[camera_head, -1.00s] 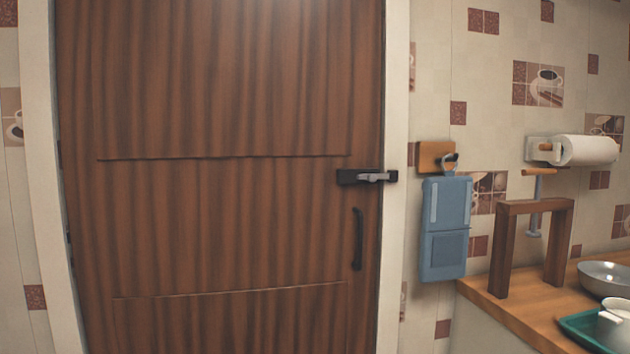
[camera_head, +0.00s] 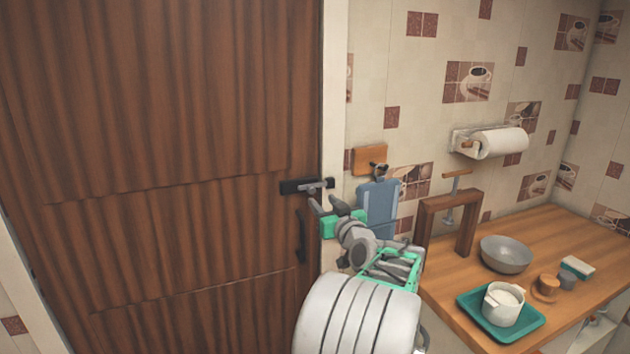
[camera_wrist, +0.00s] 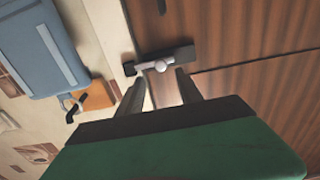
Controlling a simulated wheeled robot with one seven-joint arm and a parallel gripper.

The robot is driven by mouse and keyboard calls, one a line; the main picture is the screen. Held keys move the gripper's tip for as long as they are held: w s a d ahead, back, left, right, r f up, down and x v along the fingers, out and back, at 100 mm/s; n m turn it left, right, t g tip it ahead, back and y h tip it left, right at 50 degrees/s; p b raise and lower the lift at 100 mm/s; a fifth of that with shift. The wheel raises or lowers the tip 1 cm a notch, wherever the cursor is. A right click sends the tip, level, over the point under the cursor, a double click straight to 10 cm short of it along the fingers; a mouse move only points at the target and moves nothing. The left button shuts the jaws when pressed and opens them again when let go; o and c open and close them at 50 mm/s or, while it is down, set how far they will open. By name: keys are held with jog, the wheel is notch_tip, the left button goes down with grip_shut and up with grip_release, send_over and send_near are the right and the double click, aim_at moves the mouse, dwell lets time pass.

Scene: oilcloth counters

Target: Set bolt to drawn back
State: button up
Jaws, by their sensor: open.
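The bolt (camera_head: 314,186) is a grey bar with a knob on a dark plate at the right edge of the brown wooden door (camera_head: 160,130). Its bar reaches across the gap onto the white door frame (camera_head: 333,110). My gripper (camera_head: 325,206) is just below and right of the bolt, fingers toward the door. In the wrist view the bolt (camera_wrist: 160,65) lies just beyond the fingertips of my gripper (camera_wrist: 163,88), which are spread apart and empty. The fingers appear apart from the bolt.
A dark door handle (camera_head: 301,236) is below the bolt. A blue hanging item (camera_head: 378,208) is on a wall hook right of my gripper. The counter (camera_head: 440,292) at right holds a wooden stand (camera_head: 427,228), a bowl (camera_head: 506,254) and a green tray (camera_head: 472,304) with a white pot (camera_head: 503,304).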

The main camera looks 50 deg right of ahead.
aim_at(313, 192)
jog(key=p+x, duration=0.1)
jog(key=x, duration=0.5)
jog(key=shift+w+p, duration=0.2)
jog(key=shift+p, duration=0.2)
jog(key=shift+c, duration=0.4)
grip_shut()
dwell(0.5)
